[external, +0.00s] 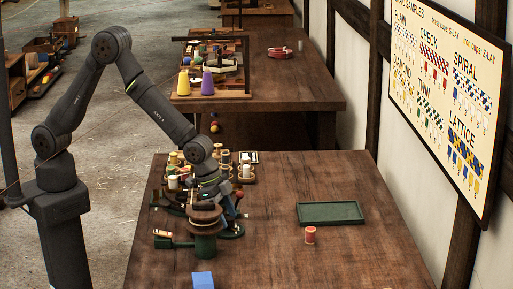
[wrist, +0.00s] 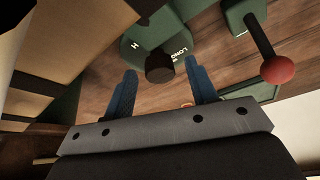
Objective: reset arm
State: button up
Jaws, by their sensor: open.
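My dark arm reaches from its base at left over the near table (external: 270,195). My gripper (wrist: 160,68) is open, with its two blue fingers apart in the wrist view and nothing visible held between them. Beyond the fingertips is a green fixture (wrist: 134,50) with white lettering, partly reading "LONG". A dark round knob (wrist: 159,68) on it shows between the fingers. In the external view the wrist is low beside a green stand with a wooden drum (external: 205,212), and the fingertips are hard to make out; whether they touch anything I cannot tell.
A lever with a red ball (wrist: 278,69) stands right of the fingers. Several spools (external: 174,160) cluster behind the wrist. A green tray (external: 330,212), red spool (external: 310,235) and blue block (external: 203,280) lie on the table. The table's right side is mostly clear.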

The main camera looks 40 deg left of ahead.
jog(key=shift+n, duration=0.6)
jog(key=shift+v, duration=2.6)
jog(key=shift+s, duration=0.1)
jog(key=shift+d, duration=0.1)
jog(key=o, duration=1.1)
jog(key=shift+c, duration=0.2)
jog(key=w+a+r+n+g+y, duration=0.1)
jog(key=w+a+r+y, duration=0.1)
jog(key=w+a+r, duration=0.45)
jog(key=w+a+r+n+g+y, duration=0.15)
jog(key=a+r, duration=0.25)
jog(key=r, duration=0.5)
jog(key=w+a+r+n+g+y, duration=0.1)
jog(key=w+a+r+y, duration=0.15)
jog(key=a+r, duration=0.35)
jog(key=d+x, duration=0.1)
jog(key=x, duration=0.7)
jog(key=shift+f, duration=0.3)
